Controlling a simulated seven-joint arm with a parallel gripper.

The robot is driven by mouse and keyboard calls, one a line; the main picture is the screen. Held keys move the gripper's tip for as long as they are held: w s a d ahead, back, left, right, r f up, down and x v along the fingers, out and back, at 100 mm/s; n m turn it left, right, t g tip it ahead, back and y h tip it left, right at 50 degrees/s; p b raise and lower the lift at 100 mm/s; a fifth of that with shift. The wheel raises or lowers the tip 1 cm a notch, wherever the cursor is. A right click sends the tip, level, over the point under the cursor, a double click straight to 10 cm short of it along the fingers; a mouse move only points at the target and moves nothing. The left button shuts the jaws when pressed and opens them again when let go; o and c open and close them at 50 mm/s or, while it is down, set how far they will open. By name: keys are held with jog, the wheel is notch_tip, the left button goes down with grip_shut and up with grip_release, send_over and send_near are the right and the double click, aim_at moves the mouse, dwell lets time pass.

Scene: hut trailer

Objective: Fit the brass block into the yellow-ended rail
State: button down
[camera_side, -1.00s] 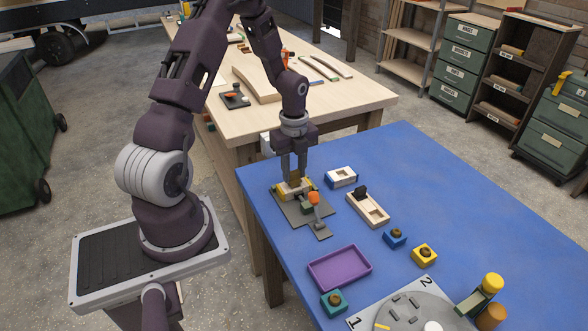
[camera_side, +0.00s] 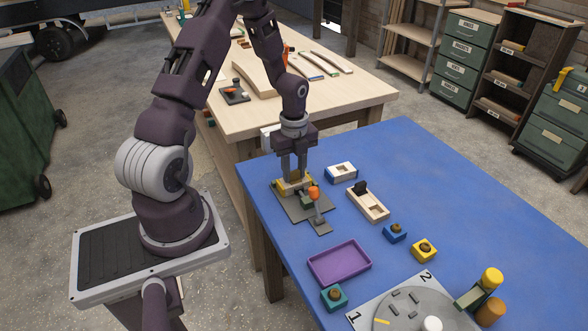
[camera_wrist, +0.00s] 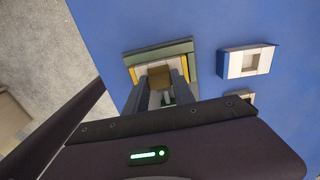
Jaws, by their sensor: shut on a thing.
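My gripper (camera_side: 294,176) points straight down at the rail at the left corner of the blue table. It is shut on the brass block (camera_wrist: 160,77), which shows between the fingers in the wrist view. The yellow-ended rail (camera_side: 279,187) stands on a grey plate; its yellow edges also show in the wrist view (camera_wrist: 133,75). The block is over or in the rail; I cannot tell how deep it sits. The fingers hide much of both. An orange-knobbed lever (camera_side: 314,191) stands at the rail's front right.
A blue-and-white rail-like piece (camera_side: 341,173) and a wooden holder (camera_side: 368,206) lie to the right. Blue (camera_side: 395,232), yellow (camera_side: 424,250) and teal (camera_side: 334,298) blocks and a purple tray (camera_side: 312,268) are nearer. A grey turntable (camera_side: 400,312) is at front right. The table's right side is clear.

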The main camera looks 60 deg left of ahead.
aim_at(294, 171)
jog(key=c, duration=1)
grip_release()
jog(key=shift+o, duration=0.2)
notch_tip(294, 171, up, 7)
jog(key=shift+r, duration=0.1)
